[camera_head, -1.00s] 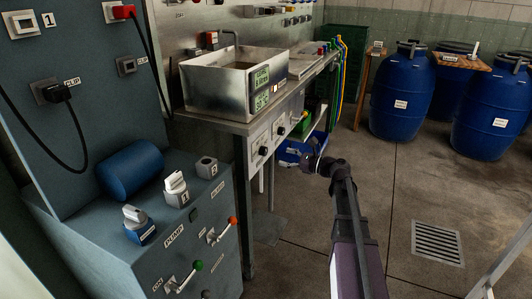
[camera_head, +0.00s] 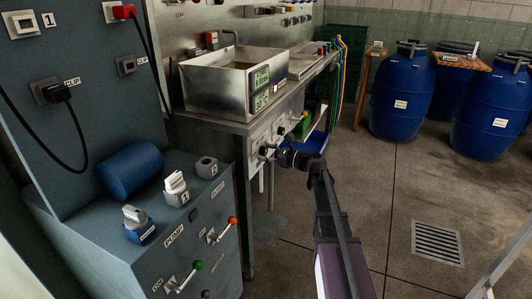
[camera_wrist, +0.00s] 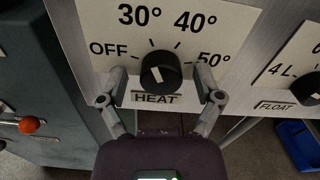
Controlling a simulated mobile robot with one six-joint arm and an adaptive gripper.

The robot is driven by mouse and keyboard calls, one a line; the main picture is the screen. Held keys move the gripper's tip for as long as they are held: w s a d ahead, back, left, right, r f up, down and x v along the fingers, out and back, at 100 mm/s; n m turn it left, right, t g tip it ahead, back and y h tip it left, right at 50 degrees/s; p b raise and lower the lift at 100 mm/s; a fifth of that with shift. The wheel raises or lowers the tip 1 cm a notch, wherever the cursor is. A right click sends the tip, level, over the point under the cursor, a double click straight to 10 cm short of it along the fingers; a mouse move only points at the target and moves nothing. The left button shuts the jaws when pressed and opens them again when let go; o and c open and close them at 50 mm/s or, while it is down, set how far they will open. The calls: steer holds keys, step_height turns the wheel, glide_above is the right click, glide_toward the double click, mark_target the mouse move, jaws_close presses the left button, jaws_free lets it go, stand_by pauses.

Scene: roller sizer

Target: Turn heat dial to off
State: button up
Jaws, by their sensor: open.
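The heat dial (camera_wrist: 161,72) is a black round knob with a white mark, on a pale plate (camera_wrist: 103,22) above the label HEAT. OFF, 30°, 40° and 50° are printed around it, with OFF at its left and 50° at its right. I cannot tell surely which setting its mark points to. My gripper (camera_wrist: 162,75) is open, with one finger on each side of the dial. I cannot tell whether either finger touches it. In the head view my gripper (camera_head: 264,153) is at the panel under the steel basin (camera_head: 213,95) and partly covers the dial.
A second knob (camera_wrist: 306,88), labelled FLOAT, sits to the right of the heat dial. A grey-blue cabinet (camera_head: 110,255) with dials and levers stands to the left. A blue bin (camera_wrist: 298,144) is low on the right. The floor around the drain grate (camera_head: 437,242) is clear.

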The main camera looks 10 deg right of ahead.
steer(key=shift+d, duration=0.1)
steer(key=c, duration=1.2)
steer(key=shift+o, duration=0.2)
steer(key=shift+n, duration=0.5)
steer(key=n, duration=0.3)
steer(key=shift+s, duration=0.1)
steer(key=n, duration=0.6)
steer(key=shift+a, duration=0.2)
steer(key=o, duration=1.2)
steer(key=shift+c, duration=0.2)
